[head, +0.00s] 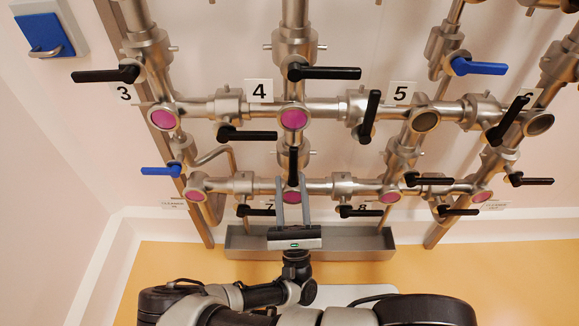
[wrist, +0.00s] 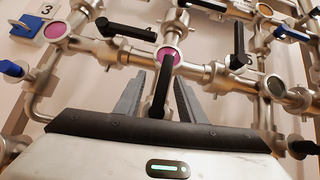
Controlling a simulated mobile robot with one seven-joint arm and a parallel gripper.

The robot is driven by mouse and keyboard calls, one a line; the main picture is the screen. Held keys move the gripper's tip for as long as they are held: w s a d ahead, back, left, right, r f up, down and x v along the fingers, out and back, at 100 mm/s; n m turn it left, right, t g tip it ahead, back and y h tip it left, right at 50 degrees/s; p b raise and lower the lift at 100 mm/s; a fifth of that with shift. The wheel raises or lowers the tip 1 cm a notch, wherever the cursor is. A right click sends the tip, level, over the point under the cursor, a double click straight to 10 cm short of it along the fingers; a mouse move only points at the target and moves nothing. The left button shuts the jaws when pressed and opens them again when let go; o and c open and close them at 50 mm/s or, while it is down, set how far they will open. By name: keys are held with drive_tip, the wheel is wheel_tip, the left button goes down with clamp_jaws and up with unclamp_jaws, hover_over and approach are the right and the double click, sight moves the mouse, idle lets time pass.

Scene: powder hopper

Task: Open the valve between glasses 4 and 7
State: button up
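Glass 4 (head: 293,118) is a round magenta window beside the label "4" (head: 259,90). It also shows in the wrist view (wrist: 168,58). Glass 7 (head: 291,197) is below it, partly covered by my gripper. The valve's black handle (head: 293,160) is on the vertical pipe between them and appears to lie along that pipe. My gripper (head: 292,179) is open, with one finger on each side of the handle. In the wrist view the handle (wrist: 159,95) stands between the fingers (wrist: 159,78), with a gap on both sides. Contact is not visible.
Other black handles surround the spot, including one (head: 248,135) to the left and an upright one (head: 369,117) to the right. A blue handle (head: 160,171) is at far left. A grey trough (head: 354,243) runs below the pipes, behind my gripper.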

drive_tip(key=v, duration=1)
drive_tip(key=shift+b, duration=0.45)
